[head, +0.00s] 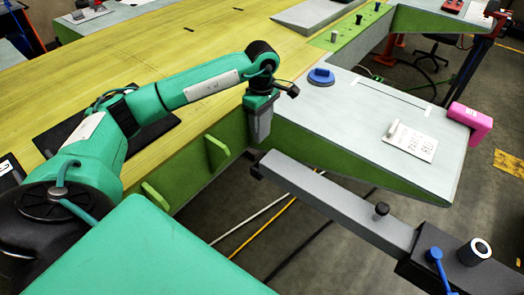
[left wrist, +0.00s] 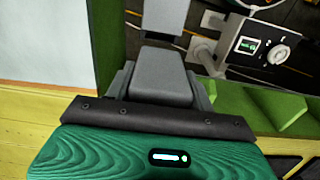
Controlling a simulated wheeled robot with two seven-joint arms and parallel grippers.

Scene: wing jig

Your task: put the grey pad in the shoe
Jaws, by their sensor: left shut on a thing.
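My left gripper (head: 259,118) hangs at the end of my teal arm, beside the green edge between the yellow deck and the pale grey panel. It points downward. I cannot make out the shoe for certain. A grey bar (head: 335,200) with a small black end lies below and to the right of the gripper, apart from it. My right gripper is not in view.
The pale panel (head: 365,130) carries a blue handled disc (head: 320,76) and a white printed card (head: 410,142). A pink block (head: 470,122) sits on its right edge. A black clamp box (head: 465,265) stands lower right. Green brackets (head: 216,152) line the deck edge. Cables cross the floor below.

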